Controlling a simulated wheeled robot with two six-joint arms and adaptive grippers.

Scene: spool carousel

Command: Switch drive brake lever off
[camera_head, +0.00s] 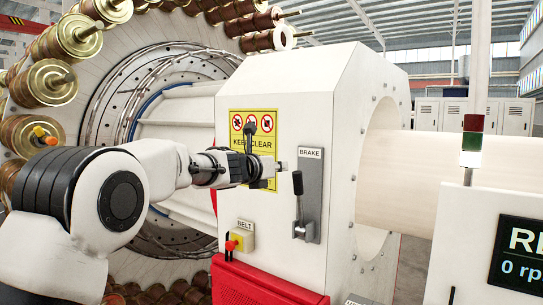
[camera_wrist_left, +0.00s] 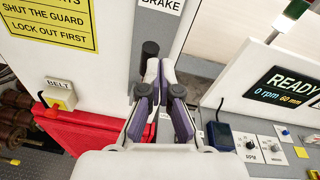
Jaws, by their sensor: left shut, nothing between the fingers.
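The drive brake lever (camera_head: 298,184) is a dark handle pointing up from a metal pivot, on a grey plate (camera_head: 313,205) labelled BRAKE on the white machine housing. My left gripper (camera_head: 280,166) comes in from the left and ends close to the upper left of the lever. In the left wrist view its purple-grey fingers (camera_wrist_left: 161,70) are together with nothing between them. The dark lever knob (camera_wrist_left: 150,49) shows just beyond the fingertips, and the fingers hide the part below it. I cannot tell whether they touch it. My right gripper is not in view.
A yellow BELT switch (camera_head: 238,239) with a red knob sits lower left, above a red guard (camera_head: 262,281). A control panel with a READY screen (camera_wrist_left: 288,86) and knobs stands at the right. A spool carousel (camera_head: 52,82) is behind my left arm.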

